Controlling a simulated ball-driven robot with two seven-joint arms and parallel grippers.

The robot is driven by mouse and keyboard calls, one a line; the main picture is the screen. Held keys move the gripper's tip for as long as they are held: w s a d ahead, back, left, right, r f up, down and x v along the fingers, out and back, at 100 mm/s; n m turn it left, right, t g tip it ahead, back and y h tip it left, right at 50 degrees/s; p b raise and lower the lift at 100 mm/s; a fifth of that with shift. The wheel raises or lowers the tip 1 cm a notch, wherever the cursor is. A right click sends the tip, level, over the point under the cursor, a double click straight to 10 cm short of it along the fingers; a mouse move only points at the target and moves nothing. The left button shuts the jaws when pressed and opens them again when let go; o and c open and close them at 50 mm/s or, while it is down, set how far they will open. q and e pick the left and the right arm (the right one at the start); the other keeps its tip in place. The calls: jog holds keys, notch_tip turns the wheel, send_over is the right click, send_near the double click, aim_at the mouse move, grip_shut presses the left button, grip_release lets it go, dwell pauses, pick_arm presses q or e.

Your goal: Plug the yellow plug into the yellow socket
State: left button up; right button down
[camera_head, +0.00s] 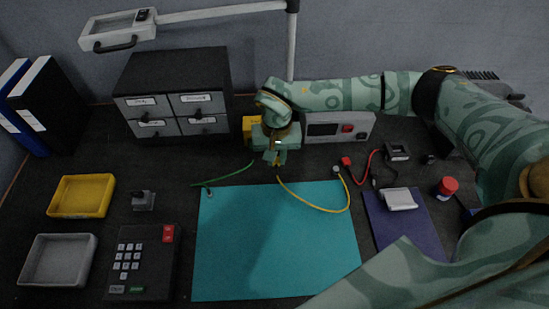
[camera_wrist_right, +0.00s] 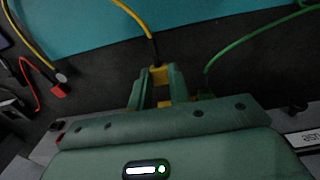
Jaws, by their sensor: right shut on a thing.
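My right gripper (camera_head: 277,158) is in front of the grey panel with a dark screen (camera_head: 330,127). In the right wrist view its fingers (camera_wrist_right: 160,88) are shut on the yellow plug (camera_wrist_right: 158,75), whose yellow cable (camera_head: 318,207) loops over the teal mat. A yellow block (camera_head: 248,124) shows just left of my right gripper in the head view, partly covered by it. I cannot tell whether it carries the yellow socket. No socket opening shows clearly, and I cannot tell whether the plug touches one. My left gripper is not in view.
A green cable (camera_head: 222,179) lies left of the gripper, and a red plug (camera_head: 346,161) on a red cable lies right. A drawer cabinet (camera_head: 178,67) stands behind left. The teal mat (camera_head: 270,260) is mostly clear. A keypad (camera_head: 140,262) and trays sit at left.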

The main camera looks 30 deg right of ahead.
jog(key=shift+w+d+f+b, duration=0.15)
jog(key=shift+w+d+b, duration=0.2)
jog(key=shift+w+b, duration=0.4)
jog(key=shift+w+d+f+b, duration=0.1)
jog(key=shift+w+d+b, duration=0.2)
jog(key=shift+w+b, duration=0.35)
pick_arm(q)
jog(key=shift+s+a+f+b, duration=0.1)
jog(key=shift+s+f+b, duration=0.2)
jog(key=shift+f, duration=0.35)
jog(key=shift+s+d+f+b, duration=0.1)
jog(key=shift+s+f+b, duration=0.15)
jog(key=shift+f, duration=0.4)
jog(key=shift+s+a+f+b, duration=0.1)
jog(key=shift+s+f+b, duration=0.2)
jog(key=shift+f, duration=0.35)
pick_arm(e)
jog(key=shift+w+d+r, duration=0.1)
jog(key=shift+w+d, duration=0.2)
jog(key=shift+w, duration=0.3)
jog(key=shift+w+d+r, duration=0.1)
jog(key=shift+w+d, duration=0.2)
jog(key=shift+w, duration=0.3)
pick_arm(q)
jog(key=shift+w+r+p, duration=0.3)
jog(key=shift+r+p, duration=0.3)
jog(key=shift+p, duration=0.2)
pick_arm(e)
jog(key=shift+r, duration=0.15)
